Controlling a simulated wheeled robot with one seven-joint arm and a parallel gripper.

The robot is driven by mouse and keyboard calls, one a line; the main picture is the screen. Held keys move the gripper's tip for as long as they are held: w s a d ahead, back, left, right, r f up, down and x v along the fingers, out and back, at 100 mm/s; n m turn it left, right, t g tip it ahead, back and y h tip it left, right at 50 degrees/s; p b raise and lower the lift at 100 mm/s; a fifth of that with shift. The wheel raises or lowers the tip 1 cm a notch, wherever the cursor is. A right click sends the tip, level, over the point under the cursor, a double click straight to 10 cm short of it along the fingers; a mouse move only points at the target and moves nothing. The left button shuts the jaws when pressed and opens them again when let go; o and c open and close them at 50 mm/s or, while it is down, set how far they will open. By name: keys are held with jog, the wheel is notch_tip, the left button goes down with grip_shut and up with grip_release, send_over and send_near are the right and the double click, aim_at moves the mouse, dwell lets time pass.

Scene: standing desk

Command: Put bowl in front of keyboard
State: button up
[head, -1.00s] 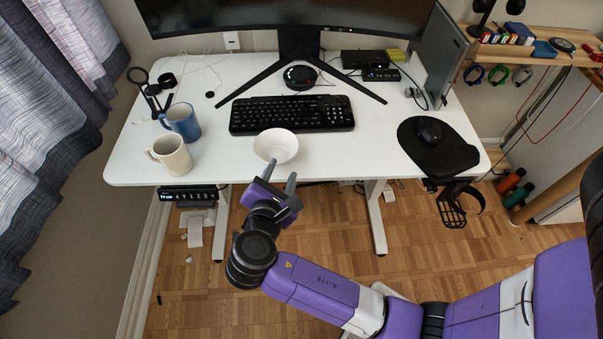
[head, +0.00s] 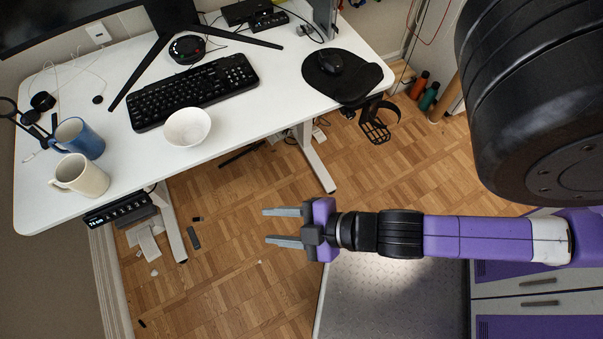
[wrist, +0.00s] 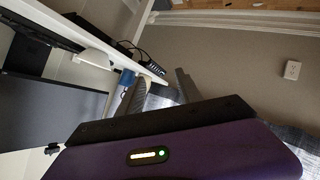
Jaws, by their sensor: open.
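The white bowl (head: 187,127) stands upright on the white desk, close to the front edge, in the head view. The black keyboard (head: 193,92) lies just behind it, towards the monitor. My gripper (head: 268,227) is open and empty, out over the floor in front of the desk and well apart from the bowl. Its two grey fingers point left in the head view. In the wrist view the fingers of my gripper (wrist: 158,92) are spread with nothing between them.
A cream mug (head: 82,176) and a blue mug (head: 80,138) stand on the desk left of the bowl. A mouse (head: 330,62) lies on a black pad at the right. The desk front (head: 262,118) right of the bowl is clear.

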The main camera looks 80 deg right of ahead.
jog(key=s+r+m+t, duration=0.2)
jog(key=s+r+m, duration=0.3)
jog(key=r, duration=0.5)
jog(key=shift+r+m+t, duration=0.3)
jog(key=shift+r+m, duration=0.05)
jog(key=shift+m, duration=0.65)
